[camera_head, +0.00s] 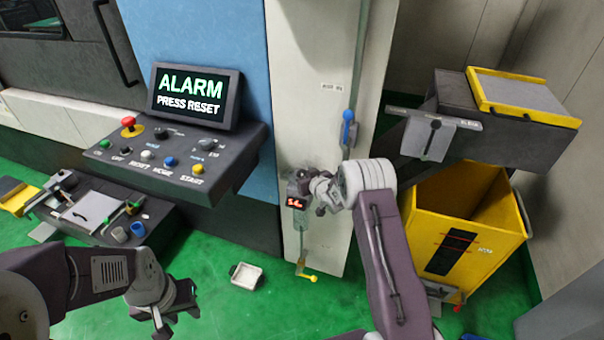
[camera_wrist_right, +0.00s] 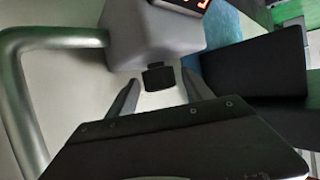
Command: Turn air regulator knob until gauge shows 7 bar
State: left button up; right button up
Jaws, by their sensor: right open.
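The air regulator is a grey block (camera_wrist_right: 150,35) on the pale column, with a short black knob (camera_wrist_right: 158,77) on its underside in the right wrist view. Its gauge, a small red digital display (camera_head: 297,203), shows in the head view; the digits are too small to read surely. The display is cut off at the top of the wrist view (camera_wrist_right: 185,5). My right gripper (camera_wrist_right: 158,92) is open, its two fingers on either side of the knob with gaps visible. My left gripper (camera_head: 172,308) hangs low at the left, away from the regulator; its jaw opening is unclear.
A grey pipe (camera_wrist_right: 55,38) bends close beside the regulator. A blue-handled lever (camera_head: 347,128) is above it and a yellow valve handle (camera_head: 308,276) below. The control panel (camera_head: 170,155) stands left, its screen (camera_head: 193,96) reading ALARM PRESS RESET. A yellow bin (camera_head: 470,220) stands right.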

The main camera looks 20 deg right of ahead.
jog(key=shift+w, duration=0.1)
grip_shut()
jog(key=m+h+b, duration=0.1)
jog(key=h+b, duration=0.1)
jog(key=b, duration=0.1)
jog(key=shift+a+f+m, duration=0.15)
jog(key=shift+f+m, duration=0.15)
jog(key=shift+m, duration=0.1)
jog(key=shift+m+h, duration=0.4)
jog(key=shift+r+m+h, duration=0.15)
jog(key=shift+m+h, duration=0.25)
jog(key=shift+h, duration=0.2)
jog(key=shift+r+m+h+p, duration=0.25)
jog(key=shift+m+h+p, duration=0.15)
jog(key=shift+m+h, duration=0.45)
jog(key=shift+m+g+h+p, duration=0.4)
jog(key=shift+m+h+p, duration=0.25)
jog(key=shift+h+p, duration=0.2)
jog(key=shift+f+m+g+h+p, duration=0.1)
jog(key=shift+m+g+h+p, duration=0.65)
jog(key=shift+m+h, duration=0.5)
jog(key=shift+d+h, duration=0.2)
jog(key=shift+h, duration=0.05)
